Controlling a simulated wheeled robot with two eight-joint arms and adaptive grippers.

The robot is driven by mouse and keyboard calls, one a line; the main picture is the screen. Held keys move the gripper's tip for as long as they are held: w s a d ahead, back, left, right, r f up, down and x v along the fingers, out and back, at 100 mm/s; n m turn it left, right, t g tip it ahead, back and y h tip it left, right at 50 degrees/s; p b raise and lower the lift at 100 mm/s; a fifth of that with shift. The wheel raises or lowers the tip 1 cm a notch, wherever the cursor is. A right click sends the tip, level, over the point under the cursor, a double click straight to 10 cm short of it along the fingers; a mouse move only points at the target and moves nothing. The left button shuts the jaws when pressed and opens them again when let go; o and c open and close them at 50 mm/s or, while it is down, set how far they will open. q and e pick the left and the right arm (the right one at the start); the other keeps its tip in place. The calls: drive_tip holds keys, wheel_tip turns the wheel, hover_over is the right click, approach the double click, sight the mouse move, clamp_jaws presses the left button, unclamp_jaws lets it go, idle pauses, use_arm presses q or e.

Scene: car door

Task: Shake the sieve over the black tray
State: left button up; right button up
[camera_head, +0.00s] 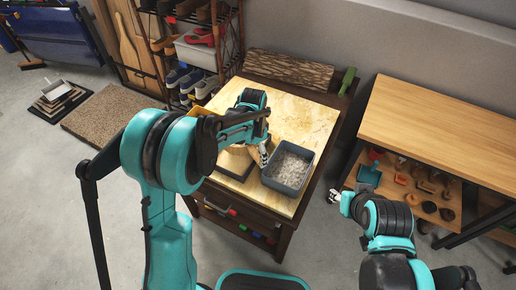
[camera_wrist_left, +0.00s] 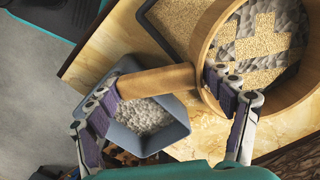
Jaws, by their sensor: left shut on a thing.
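The sieve (camera_wrist_left: 212,36) has a round wooden rim and a wooden handle (camera_wrist_left: 155,83). It holds beige grains and grey lumps, and overlaps the black tray (camera_wrist_left: 148,28) in the left wrist view. Beige grains also show in that tray. My left gripper (camera_wrist_left: 165,82) is shut on the sieve, with its fingers at the two ends of the handle. In the head view my left arm and gripper hide most of the sieve; part of the black tray (camera_head: 235,178) shows below. My right gripper (camera_head: 334,197) is off to the right, away from the table; its fingers are too small to read.
A grey bin (camera_head: 266,180) with whitish pebbles stands on the table, right of the tray, and shows below the handle in the left wrist view (camera_wrist_left: 178,122). A log (camera_head: 290,68) lies at the table's back. A wooden bench (camera_head: 440,115) stands to the right.

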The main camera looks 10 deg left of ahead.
use_arm(q)
drive_tip(key=s, duration=0.1)
drive_tip(key=s+a, duration=0.1)
drive_tip(key=s, duration=0.1)
drive_tip(key=w, duration=0.1)
drive_tip(key=w+d, duration=0.1)
drive_tip(key=w, duration=0.1)
drive_tip(key=w+d, duration=0.1)
drive_tip(key=w, duration=0.1)
drive_tip(key=shift+w, duration=0.25)
